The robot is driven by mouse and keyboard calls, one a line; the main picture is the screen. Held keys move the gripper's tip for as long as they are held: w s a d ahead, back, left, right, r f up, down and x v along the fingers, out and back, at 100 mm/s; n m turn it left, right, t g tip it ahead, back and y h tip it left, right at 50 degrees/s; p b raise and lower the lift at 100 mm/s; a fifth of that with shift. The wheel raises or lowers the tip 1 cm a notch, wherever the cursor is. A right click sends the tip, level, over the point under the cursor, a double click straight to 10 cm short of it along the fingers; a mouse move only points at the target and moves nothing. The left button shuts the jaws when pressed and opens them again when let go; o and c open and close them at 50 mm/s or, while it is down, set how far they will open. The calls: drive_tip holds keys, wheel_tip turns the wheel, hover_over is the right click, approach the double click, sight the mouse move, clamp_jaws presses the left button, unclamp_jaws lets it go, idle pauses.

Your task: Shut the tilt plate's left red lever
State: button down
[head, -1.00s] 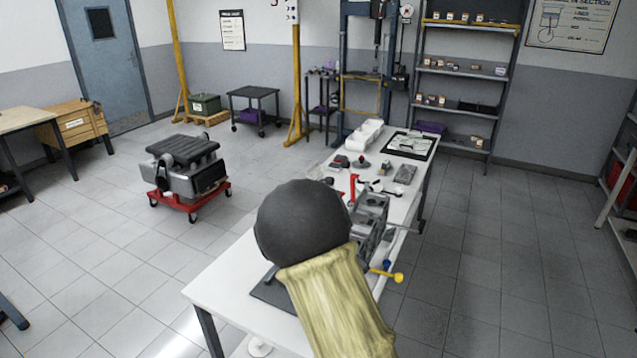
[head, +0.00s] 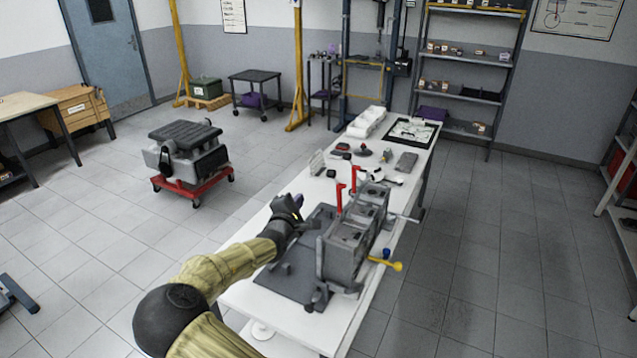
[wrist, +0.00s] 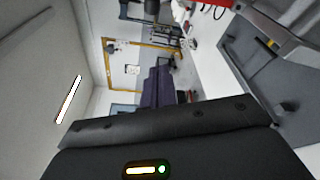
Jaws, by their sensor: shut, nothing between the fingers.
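A yellow-ended handle (head: 397,266) and a blue knob (head: 386,253) stick out on the block's right. Small parts and a grey box (head: 406,162) lie farther along the bench (head: 240,293). An engine on a red dolly (head: 195,194) stands on the floor to the left.

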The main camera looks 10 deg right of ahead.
drive_tip(key=w+d+p, duration=0.7)
drive_tip(key=w, duration=0.1)
drive_tip(key=shift+w+d+r+p, duration=0.25)
drive_tip(key=shift+w+d+p, duration=0.1)
drive_tip(key=shift+w+p, duration=0.05)
idle(0.6)
